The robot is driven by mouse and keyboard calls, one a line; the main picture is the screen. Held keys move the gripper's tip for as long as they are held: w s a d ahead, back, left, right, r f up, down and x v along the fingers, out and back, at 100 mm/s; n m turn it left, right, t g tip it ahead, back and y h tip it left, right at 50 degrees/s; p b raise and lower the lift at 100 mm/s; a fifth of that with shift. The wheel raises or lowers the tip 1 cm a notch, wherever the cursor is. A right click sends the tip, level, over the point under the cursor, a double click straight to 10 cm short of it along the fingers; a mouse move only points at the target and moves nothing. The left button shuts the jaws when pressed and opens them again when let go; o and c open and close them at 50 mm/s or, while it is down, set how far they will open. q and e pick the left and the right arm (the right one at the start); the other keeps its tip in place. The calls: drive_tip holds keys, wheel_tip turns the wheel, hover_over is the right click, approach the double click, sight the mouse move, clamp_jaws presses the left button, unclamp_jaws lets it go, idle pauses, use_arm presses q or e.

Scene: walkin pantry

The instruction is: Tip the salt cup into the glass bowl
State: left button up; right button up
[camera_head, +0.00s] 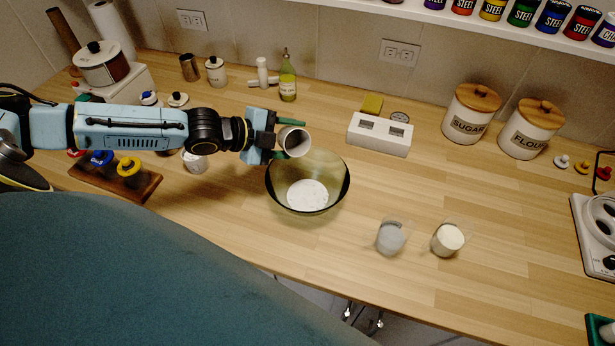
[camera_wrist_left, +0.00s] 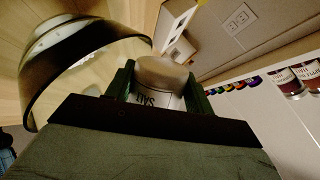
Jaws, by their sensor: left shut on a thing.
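The glass bowl (camera_head: 337,196) stands on the wooden counter, and white contents show in its bottom. It also shows in the left wrist view (camera_wrist_left: 45,82). My left gripper (camera_head: 284,143) is shut on the salt cup (camera_head: 295,141), which it holds tilted above the bowl's back left rim. The cup's open mouth faces right and toward the camera in the head view. In the left wrist view the white salt cup (camera_wrist_left: 160,75), with part of a dark-lettered label, sits between the green fingers. I cannot tell whether salt remains in it. My right gripper is not in view.
Two clear cups, one greyish (camera_head: 391,238) and one cream-filled (camera_head: 447,240), stand right of the bowl. A white box (camera_head: 380,135) is behind it. Sugar (camera_head: 470,113) and flour (camera_head: 531,129) canisters stand at back right. A wooden rack (camera_head: 146,184) lies below my left arm.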

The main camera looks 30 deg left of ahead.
use_arm(q)
drive_tip(key=shift+a+f+b, duration=0.1)
drive_tip(key=shift+b, duration=0.2)
drive_tip(key=shift+w+n+h+p, duration=0.1)
drive_tip(key=shift+n+h+p, duration=0.2)
drive_tip(key=shift+n+p, duration=0.1)
